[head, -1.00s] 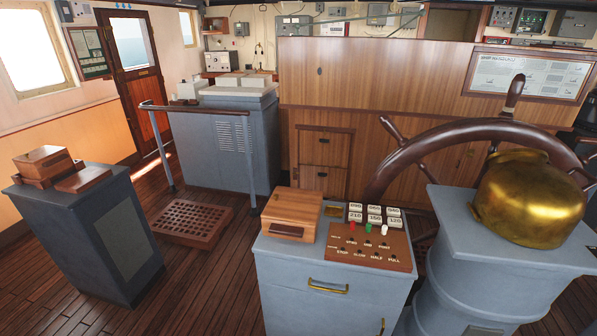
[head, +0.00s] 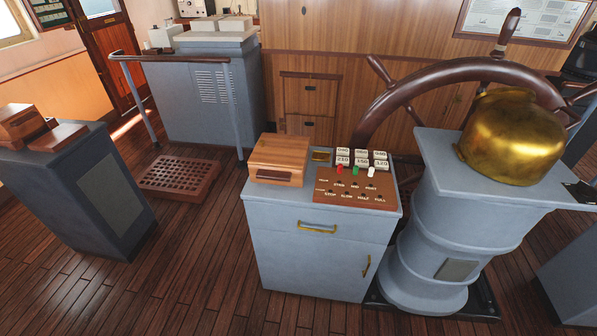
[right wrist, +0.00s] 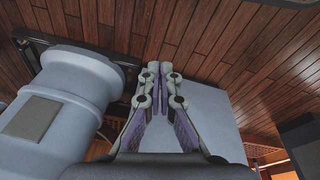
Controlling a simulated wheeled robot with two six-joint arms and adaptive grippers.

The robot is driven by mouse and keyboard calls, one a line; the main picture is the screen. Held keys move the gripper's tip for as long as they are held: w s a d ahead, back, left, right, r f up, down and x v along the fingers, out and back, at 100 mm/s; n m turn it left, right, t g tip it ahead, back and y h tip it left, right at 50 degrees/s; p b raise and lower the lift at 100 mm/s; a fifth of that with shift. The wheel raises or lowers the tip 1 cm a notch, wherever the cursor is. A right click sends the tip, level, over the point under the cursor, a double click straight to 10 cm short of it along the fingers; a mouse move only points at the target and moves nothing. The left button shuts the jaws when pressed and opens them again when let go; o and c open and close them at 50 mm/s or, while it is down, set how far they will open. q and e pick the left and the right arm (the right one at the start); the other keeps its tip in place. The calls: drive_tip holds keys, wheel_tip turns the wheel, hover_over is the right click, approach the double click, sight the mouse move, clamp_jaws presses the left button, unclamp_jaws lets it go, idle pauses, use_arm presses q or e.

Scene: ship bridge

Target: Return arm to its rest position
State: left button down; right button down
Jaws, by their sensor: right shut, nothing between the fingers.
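My right gripper (right wrist: 158,75) shows in the right wrist view. Its two fingers are together with nothing between them. In that view the grey pedestal (right wrist: 62,105) stands to its left and a pale grey cabinet surface (right wrist: 205,112) lies behind and to its right. I cannot tell how far the fingers are from either. Neither of my arms shows in the head view. My left gripper is in no view.
A grey cabinet (head: 318,262) carries a wooden box (head: 279,159) and a brown panel (head: 352,192) with small pegs and number blocks. Right of it stands the pedestal with a brass cover (head: 512,140), before a wooden wheel (head: 420,88). Plank floor (head: 190,262) is clear at front left.

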drive_tip(key=s+f, duration=1)
drive_tip(key=s, duration=0.3)
drive_tip(key=shift+s+d+g+b, duration=0.25)
drive_tip(key=shift+s+g+b, duration=0.15)
